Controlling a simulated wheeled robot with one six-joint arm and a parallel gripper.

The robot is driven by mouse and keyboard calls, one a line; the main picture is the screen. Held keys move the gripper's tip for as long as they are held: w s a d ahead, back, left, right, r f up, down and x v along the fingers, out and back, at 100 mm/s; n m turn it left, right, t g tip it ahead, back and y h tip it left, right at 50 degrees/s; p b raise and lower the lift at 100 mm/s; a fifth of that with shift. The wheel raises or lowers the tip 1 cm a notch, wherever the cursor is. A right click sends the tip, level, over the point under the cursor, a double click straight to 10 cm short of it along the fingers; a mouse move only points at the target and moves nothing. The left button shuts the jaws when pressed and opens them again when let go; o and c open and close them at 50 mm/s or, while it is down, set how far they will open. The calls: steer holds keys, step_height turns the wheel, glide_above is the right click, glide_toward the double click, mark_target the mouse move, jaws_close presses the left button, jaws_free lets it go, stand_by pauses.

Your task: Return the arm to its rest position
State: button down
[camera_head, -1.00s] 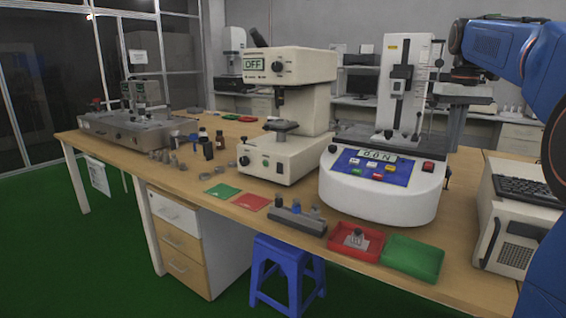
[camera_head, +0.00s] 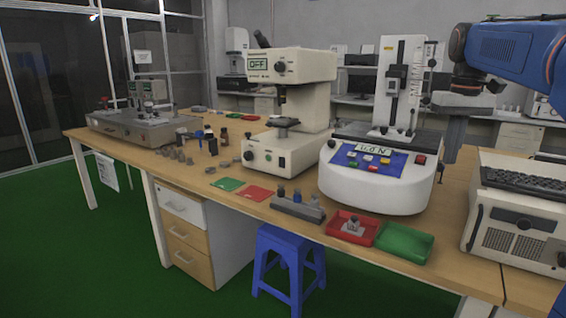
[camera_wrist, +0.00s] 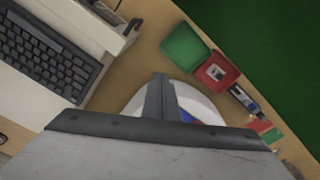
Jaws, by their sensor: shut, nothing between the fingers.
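My arm shows at the upper right of the head view as blue links with a dark wrist. My gripper (camera_head: 452,160) points down at its end, beside the right side of the white force tester (camera_head: 375,190). In the wrist view my gripper's fingers (camera_wrist: 160,82) are together with nothing between them. They show in front of the tester's white rounded base (camera_wrist: 195,100), which they and the gripper body partly hide.
A keyboard (camera_head: 535,181) lies on a beige computer case (camera_head: 520,225) to the right of my gripper. A red tray (camera_head: 368,240) with a small metal part and an empty green tray (camera_head: 403,243) lie at the table's front. A blue stool (camera_head: 284,240) stands on the green floor.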

steer(key=s+a+f+t, duration=0.1)
steer(key=s+a+f, duration=0.3)
steer(key=s+f, duration=0.5)
steer(key=s+a+f+t, duration=0.1)
steer(key=s+a+f, duration=0.3)
steer(key=s+f, duration=0.4)
steer(key=s+a+f+t, duration=0.2)
steer(key=s+a+f, duration=0.2)
steer(key=s+f, duration=0.5)
steer(key=shift+s+a+f+n, duration=0.3)
steer(key=shift+s+a+f, duration=0.05)
steer(key=shift+f, duration=0.1)
steer(key=shift+r, duration=0.1)
